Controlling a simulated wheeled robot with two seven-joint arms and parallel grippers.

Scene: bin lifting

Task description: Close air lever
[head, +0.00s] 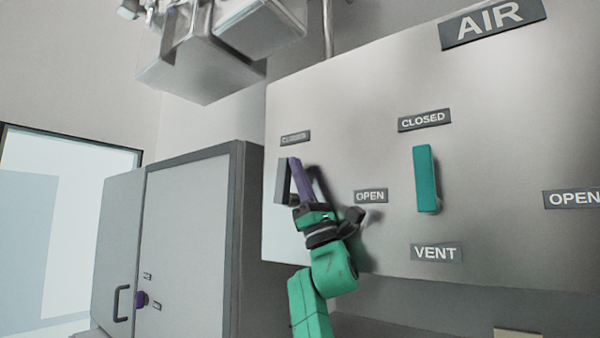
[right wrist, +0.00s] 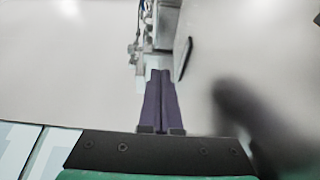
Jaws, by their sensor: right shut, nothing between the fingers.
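The grey panel carries an AIR sign (head: 493,22) at the upper right. A teal lever (head: 427,178) stands upright below a CLOSED label (head: 424,120) and above a VENT label. A dark grey lever (head: 283,181) stands upright near the panel's left edge, below another CLOSED label (head: 295,138). My right gripper (head: 295,162) is shut and empty, its purple fingers pointing up just right of the grey lever; I cannot tell whether they touch it. In the right wrist view the fingers (right wrist: 160,75) lie together, left of a thin dark bar (right wrist: 183,59). My left gripper is not in view.
An OPEN label (head: 371,196) sits right of my fingers, and another OPEN label (head: 572,198) is at the far right. A grey cabinet (head: 190,235) with a black handle stands at the left. Metal boxes (head: 200,65) hang above.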

